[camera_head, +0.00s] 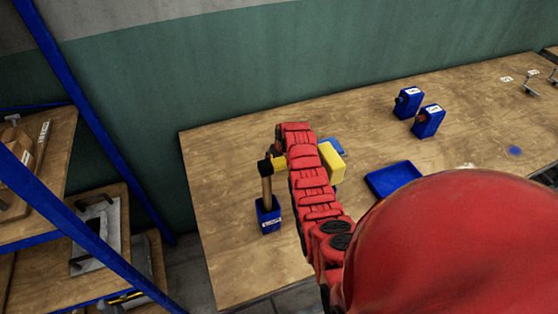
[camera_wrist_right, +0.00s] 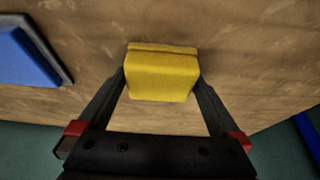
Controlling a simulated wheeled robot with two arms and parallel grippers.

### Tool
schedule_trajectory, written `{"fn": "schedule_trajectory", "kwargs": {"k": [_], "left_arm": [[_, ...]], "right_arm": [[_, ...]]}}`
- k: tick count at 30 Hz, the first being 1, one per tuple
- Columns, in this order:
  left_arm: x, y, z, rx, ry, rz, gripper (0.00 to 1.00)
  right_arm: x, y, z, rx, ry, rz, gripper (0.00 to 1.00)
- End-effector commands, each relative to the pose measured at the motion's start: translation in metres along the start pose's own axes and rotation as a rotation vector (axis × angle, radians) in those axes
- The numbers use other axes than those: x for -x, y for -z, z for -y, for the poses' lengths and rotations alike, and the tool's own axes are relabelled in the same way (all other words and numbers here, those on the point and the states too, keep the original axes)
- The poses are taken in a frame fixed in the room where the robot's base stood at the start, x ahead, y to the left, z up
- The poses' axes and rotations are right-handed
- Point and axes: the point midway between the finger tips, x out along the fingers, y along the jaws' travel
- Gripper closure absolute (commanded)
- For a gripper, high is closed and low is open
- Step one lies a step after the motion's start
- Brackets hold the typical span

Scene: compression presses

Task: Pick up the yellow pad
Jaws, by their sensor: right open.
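The yellow pad (camera_head: 332,162) is on the wooden table, partly hidden behind my red right arm in the head view. In the right wrist view the yellow pad (camera_wrist_right: 161,76) lies between the two black fingers of my right gripper (camera_wrist_right: 161,80). One finger is on each side, close to the pad; I cannot tell whether they touch it. The right gripper is open. In the head view its fingers are hidden by the arm. My left gripper is in neither view.
A mallet (camera_head: 267,184) with a wooden handle stands in a blue holder (camera_head: 268,215) left of the arm. A blue tray (camera_head: 393,180) lies to the right. Two blue boxes (camera_head: 409,100) (camera_head: 428,121) stand farther back. A blue shelf frame (camera_head: 90,130) is at left.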

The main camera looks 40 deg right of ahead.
Motion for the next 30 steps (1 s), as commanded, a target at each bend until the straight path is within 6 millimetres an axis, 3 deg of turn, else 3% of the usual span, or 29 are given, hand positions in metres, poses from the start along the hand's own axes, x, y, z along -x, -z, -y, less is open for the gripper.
{"fn": "schedule_trajectory", "kwargs": {"k": [4,14,24,30], "left_arm": [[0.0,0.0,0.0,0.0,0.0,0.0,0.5],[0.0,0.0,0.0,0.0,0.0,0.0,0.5],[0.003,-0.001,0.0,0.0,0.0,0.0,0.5],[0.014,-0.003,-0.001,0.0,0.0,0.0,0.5]], "right_arm": [[0.0,0.0,0.0,0.0,0.0,0.0,0.02],[0.0,0.0,0.0,0.0,0.0,0.0,0.59],[0.003,0.002,0.0,0.0,0.0,-0.002,0.59],[0.021,0.01,0.0,0.002,-0.002,-0.007,0.59]]}}
